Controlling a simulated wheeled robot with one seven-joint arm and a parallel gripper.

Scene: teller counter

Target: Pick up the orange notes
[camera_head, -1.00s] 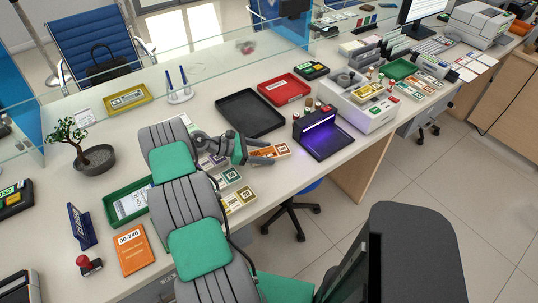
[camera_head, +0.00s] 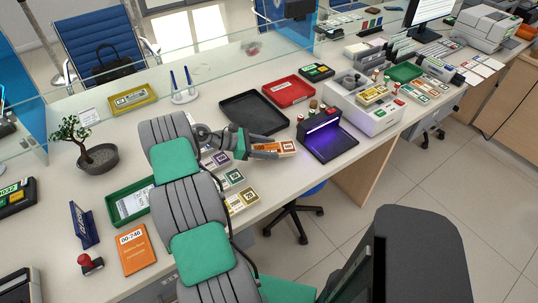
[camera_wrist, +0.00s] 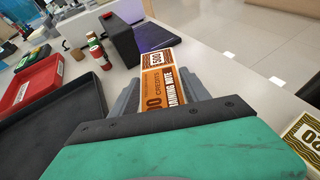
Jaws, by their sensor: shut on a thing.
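The orange notes (camera_head: 288,147) are a flat bundle with a white band. They stick out of the front of my gripper (camera_head: 270,150) over the counter, left of the purple-lit detector. In the wrist view the orange notes (camera_wrist: 163,85) lie between the two grey fingers, and print reading "TRAINING NOTE" shows. My gripper is shut on them. The near end of the bundle is hidden behind the gripper body. I cannot tell how far the notes are above the counter.
The detector (camera_head: 328,137) with a purple glow stands just right of the notes. A black tray (camera_head: 253,113) and a red tray (camera_head: 289,91) lie behind. Other note bundles (camera_head: 241,200) lie near the counter's front edge. A glass screen runs along the back.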

